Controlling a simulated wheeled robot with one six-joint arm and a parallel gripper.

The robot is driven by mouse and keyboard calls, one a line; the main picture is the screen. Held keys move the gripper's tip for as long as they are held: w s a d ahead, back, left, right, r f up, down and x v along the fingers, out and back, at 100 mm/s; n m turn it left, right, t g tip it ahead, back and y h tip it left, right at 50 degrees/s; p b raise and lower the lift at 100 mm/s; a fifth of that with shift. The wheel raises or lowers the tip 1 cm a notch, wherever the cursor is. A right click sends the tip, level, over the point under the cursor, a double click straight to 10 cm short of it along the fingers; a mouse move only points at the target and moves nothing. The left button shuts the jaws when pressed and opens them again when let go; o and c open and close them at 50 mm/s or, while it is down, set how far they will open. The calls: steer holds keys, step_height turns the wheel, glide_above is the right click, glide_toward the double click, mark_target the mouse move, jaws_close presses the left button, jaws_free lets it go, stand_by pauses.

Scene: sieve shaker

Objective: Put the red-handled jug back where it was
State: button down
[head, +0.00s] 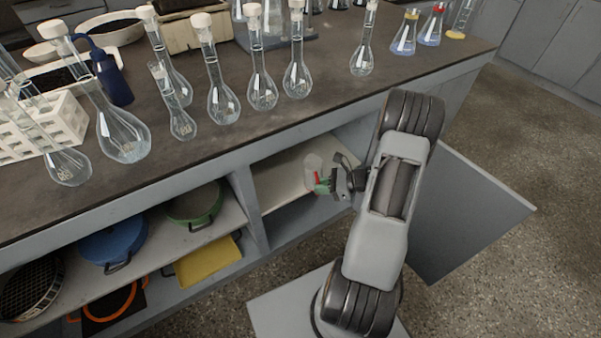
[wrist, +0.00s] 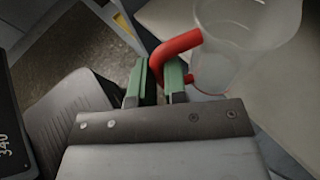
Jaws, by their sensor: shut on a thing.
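The red-handled jug (head: 313,170) is a clear vessel with a red handle, at the opening of the cabinet under the bench. In the wrist view the jug (wrist: 236,45) is at the upper right, with its red handle (wrist: 180,46) reaching left to the green fingertips. My gripper (head: 327,184) is shut on the handle; it also shows in the wrist view (wrist: 159,82). The jug is over or on the pale shelf (head: 279,180); I cannot tell whether its base touches. Its lower part is partly hidden by my gripper in the head view.
An open cabinet door (head: 470,215) stands right of my arm. A divider (head: 245,205) separates this bay from the left one, which holds a blue pot (head: 112,243), a green pot (head: 194,203) and a yellow item (head: 208,262). Several glass flasks (head: 222,100) stand on the bench above.

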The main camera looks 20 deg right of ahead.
steer(key=w+b, duration=0.1)
steer(key=w, duration=0.2)
steer(key=w+a+f+b, duration=0.1)
steer(key=w, duration=0.3)
steer(key=w+a+f+b, duration=0.1)
steer(key=w, duration=0.3)
steer(key=shift+w+a+f+b, duration=0.1)
steer(key=shift+w+f+b, duration=0.1)
steer(key=shift+b, duration=0.1)
steer(key=shift+s+f, duration=0.1)
steer(key=shift+f, duration=0.3)
steer(key=c, duration=1.2)
jaws_free()
steer(key=shift+o, duration=0.2)
steer(key=shift+f, duration=0.1)
